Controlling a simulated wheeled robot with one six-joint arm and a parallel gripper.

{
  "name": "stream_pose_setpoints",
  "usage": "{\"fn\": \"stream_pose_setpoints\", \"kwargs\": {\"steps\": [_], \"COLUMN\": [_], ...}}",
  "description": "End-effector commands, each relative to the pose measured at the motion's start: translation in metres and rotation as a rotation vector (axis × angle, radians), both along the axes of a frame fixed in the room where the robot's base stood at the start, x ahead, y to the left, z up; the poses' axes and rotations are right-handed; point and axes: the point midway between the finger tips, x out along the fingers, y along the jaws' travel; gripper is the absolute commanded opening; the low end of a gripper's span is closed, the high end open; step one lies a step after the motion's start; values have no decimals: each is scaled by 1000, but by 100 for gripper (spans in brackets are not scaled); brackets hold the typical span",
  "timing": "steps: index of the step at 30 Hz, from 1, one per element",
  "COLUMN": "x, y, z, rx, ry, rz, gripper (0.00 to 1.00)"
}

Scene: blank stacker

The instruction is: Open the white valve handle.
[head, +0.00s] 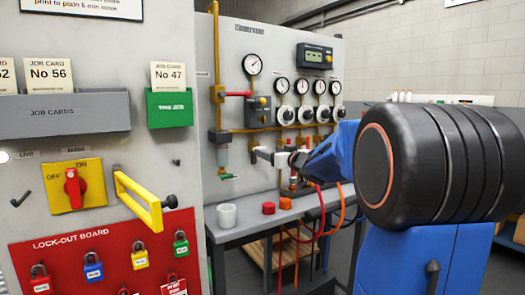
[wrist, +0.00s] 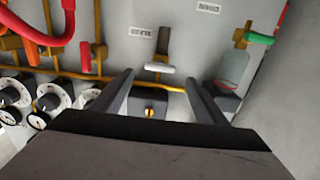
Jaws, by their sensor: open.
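The white valve handle (wrist: 160,69) is a short pale bar on a brass fitting in the wrist view. It lies crosswise between and slightly beyond the fingertips of my gripper (wrist: 161,80). The two dark fingers are spread, one on each side of the handle, with visible gaps. Nothing is held.
A bottle-like fitting with a green handle (wrist: 260,38) is close to one finger. A red handle (wrist: 85,56), hoses and several gauges are on the other side. A bench (head: 245,231) with a white cup (head: 227,215) stands below. A yellow bar handle (head: 140,203) projects at left.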

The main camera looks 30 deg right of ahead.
Motion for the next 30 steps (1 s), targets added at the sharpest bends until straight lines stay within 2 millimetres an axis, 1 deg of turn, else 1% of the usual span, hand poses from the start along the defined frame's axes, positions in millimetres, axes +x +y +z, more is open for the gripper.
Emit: {"fn": "stream_pose_setpoints", "kwargs": {"steps": [1, 3, 6, 10, 15, 24, 25, 26, 27, 29, 30], "x": [10, 22, 37, 52, 61, 63, 63, 63, 63, 63, 63], "y": [1, 1, 2, 2, 2, 2, 2, 2, 2, 2, 2], "z": [-1, -1, -1, 0, 0, 0, 0, 0, 0, 0, 0], "rx": [2, 0, 1, 0, -1, 0, 0, 0, 0, 0, 0], "ry": [1, 1, 1, 1, 0, 0, 0, 0, 0, 0, 0], "rz": [1, 1, 1, 0, 0, -1, -1, -1, -1, -1, -1], "gripper": [67, 67, 67, 67, 67, 67, 62, 55, 46, 31, 26]}}
